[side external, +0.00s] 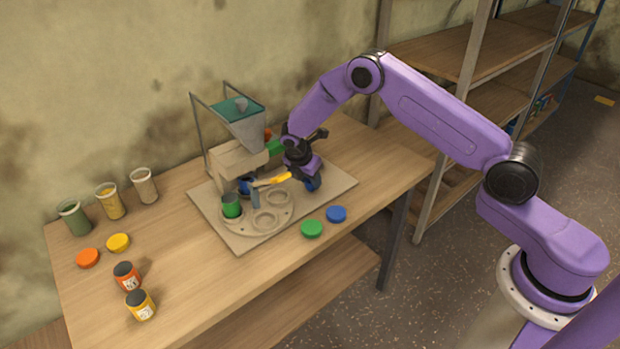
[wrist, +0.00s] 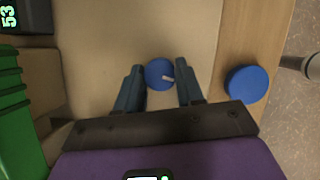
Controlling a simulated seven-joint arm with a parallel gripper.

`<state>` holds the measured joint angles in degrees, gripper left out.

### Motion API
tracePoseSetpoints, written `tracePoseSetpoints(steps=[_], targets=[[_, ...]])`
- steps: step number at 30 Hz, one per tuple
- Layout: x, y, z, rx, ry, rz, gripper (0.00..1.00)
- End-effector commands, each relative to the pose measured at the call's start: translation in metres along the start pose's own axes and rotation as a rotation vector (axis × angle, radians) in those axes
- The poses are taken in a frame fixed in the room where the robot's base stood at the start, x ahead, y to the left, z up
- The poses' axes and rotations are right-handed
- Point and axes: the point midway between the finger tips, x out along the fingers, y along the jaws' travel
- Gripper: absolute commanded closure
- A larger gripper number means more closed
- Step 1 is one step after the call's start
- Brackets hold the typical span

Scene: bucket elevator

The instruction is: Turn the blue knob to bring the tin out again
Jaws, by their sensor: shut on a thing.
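The blue knob (wrist: 159,74) with a pale pointer mark sits between my fingertips in the wrist view. My gripper (wrist: 160,82) is shut on it, one finger on each side. In the side view my gripper (side external: 311,182) is low over the right part of the machine's base plate (side external: 338,183), by the blue knob (side external: 312,184). A green tin (side external: 231,207) with a dark top stands on the round turntable (side external: 242,224). A blue thing (side external: 245,184) shows behind it under the hopper; I cannot tell if it is a tin.
A blue lid (side external: 336,214) and a green lid (side external: 312,229) lie in front of the plate. Orange (side external: 126,275) and yellow (side external: 140,304) tins, two lids and several filled jars stand at left. The hopper (side external: 240,121) rises behind the turntable. A yellow pointer (side external: 271,180) reaches over it.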

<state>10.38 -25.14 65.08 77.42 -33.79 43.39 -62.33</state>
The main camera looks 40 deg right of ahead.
Motion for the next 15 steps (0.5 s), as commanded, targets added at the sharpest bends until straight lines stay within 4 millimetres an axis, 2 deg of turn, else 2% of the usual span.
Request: tracePoseSetpoints(steps=[15], targets=[[0.0009, 0.0025, 0.0014, 0.445, -0.001, -0.185, 0.93]])
